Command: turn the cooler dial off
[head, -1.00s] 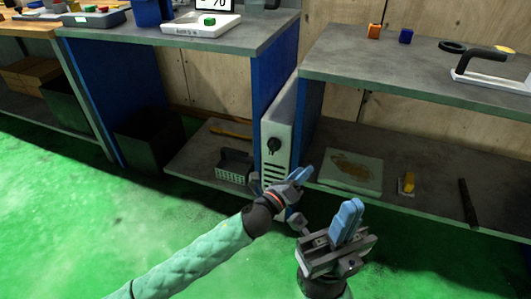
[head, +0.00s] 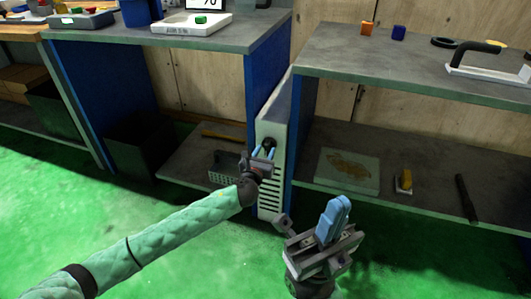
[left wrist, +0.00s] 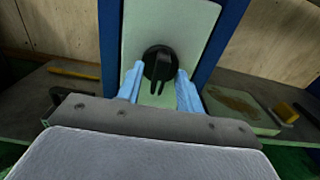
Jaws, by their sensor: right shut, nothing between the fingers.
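The cooler (head: 272,124) is a tall, narrow, light-coloured box with vent slots, standing between two workbenches. Its black round dial (left wrist: 159,63) has a raised grip with a pale line, pointing downward in the left wrist view. In the head view the dial (head: 269,144) is partly hidden by my left gripper. My left gripper (head: 264,153) is open in front of the dial. In the left wrist view its blue fingers (left wrist: 160,82) lie to either side of the dial's lower part; I cannot tell whether they touch it. My right gripper (head: 336,212) is shut and empty, low to the right of the cooler.
The left workbench (head: 165,40) and right workbench (head: 420,75) flank the cooler closely. A grey basket (head: 224,172) sits on the left lower shelf. A flat slab (head: 347,170) and yellow-topped block (head: 404,180) lie on the right shelf. The green floor in front is clear.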

